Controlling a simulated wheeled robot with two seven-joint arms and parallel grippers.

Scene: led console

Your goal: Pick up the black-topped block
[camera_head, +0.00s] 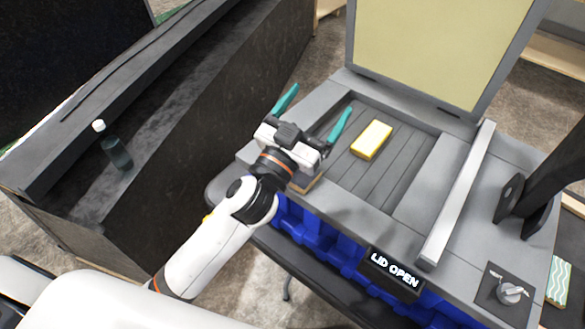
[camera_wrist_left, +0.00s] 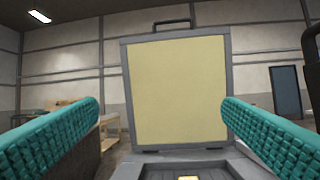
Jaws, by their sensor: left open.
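No block with a black top can be clearly made out. A yellow block (camera_head: 371,139) lies in the recessed slatted tray (camera_head: 398,172) of the grey console; a sliver of it shows at the bottom of the left wrist view (camera_wrist_left: 188,178). My left gripper (camera_head: 318,106) is open and empty over the tray's left side, left of the yellow block and apart from it. Its teal fingers stand wide apart in the left wrist view (camera_wrist_left: 160,130). A small tan edge (camera_head: 312,184) shows beneath my gripper; the rest is hidden. My right gripper is not in view.
The raised lid (camera_head: 435,45) with a pale yellow inside stands behind the tray. A light bar (camera_head: 460,190) lies to its right. A "LID OPEN" sign (camera_head: 394,268), a knob (camera_head: 509,292) and a black bracket (camera_head: 540,170) are nearby. A bottle (camera_head: 117,152) stands left.

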